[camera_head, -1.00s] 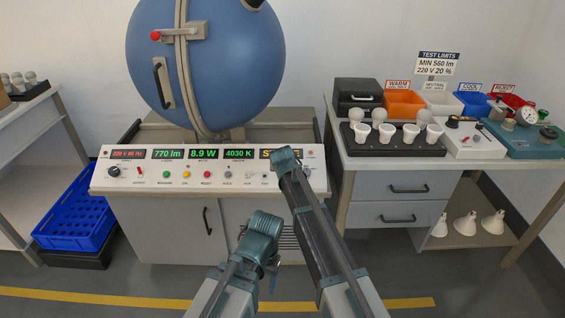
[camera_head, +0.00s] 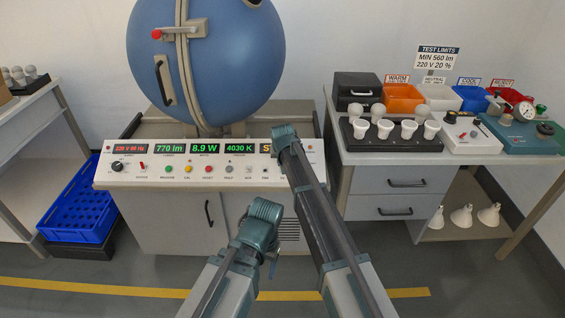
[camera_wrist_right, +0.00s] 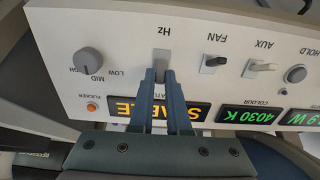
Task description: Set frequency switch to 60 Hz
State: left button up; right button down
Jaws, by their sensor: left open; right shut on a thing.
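The Hz switch (camera_wrist_right: 161,62) is a grey toggle on the white control panel in the right wrist view. My right gripper (camera_wrist_right: 160,74) is shut on its lever, with the fingertips at the switch. In the head view my right arm (camera_head: 285,134) reaches over the right part of the panel (camera_head: 130,176) and hides the switch. The red voltage and frequency display (camera_head: 130,149) is lit at the panel's left; its digits are too small to read surely. My left gripper (camera_head: 264,212) is open and empty in front of the cabinet, apart from the panel.
Close by the Hz switch are the FAN switch (camera_wrist_right: 214,62), the AUX switch (camera_wrist_right: 262,67) and a grey knob (camera_wrist_right: 88,61). A blue sphere (camera_head: 205,65) stands behind the panel. A bench with bulbs and bins (camera_head: 400,97) is at the right.

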jog(key=c, duration=0.9)
grip_release()
jog(key=shift+r, duration=0.1)
jog(key=p+v, duration=1.2)
jog(key=v, duration=0.1)
jog(key=shift+s+r, duration=0.2)
jog(key=shift+r, duration=0.05)
jog(key=s+d+f+g, duration=0.1)
jog(key=s+d+g, duration=0.1)
jog(key=s+d, duration=0.6)
jog(key=s+d+f+g, duration=0.1)
jog(key=s+d, duration=0.2)
jog(key=s, duration=0.9)
jog(key=s+d+f+g, duration=0.1)
jog(key=s+d+g, duration=0.1)
jog(key=s+d, duration=0.55)
jog(key=s+a+r+n+p, duration=0.1)
jog(key=s+a, duration=0.1)
jog(key=a, duration=0.2)
jog(key=s+a+r+n+p, duration=0.1)
jog(key=s+a, duration=0.2)
jog(key=a, duration=0.1)
jog(key=s+a+r+n+g+h+p, duration=0.1)
jog(key=s+a+r+p, duration=0.1)
jog(key=a, duration=0.2)
jog(key=shift+s+a+r+n, duration=0.15)
jog(key=shift+a+n, duration=0.1)
jog(key=shift+n, duration=0.15)
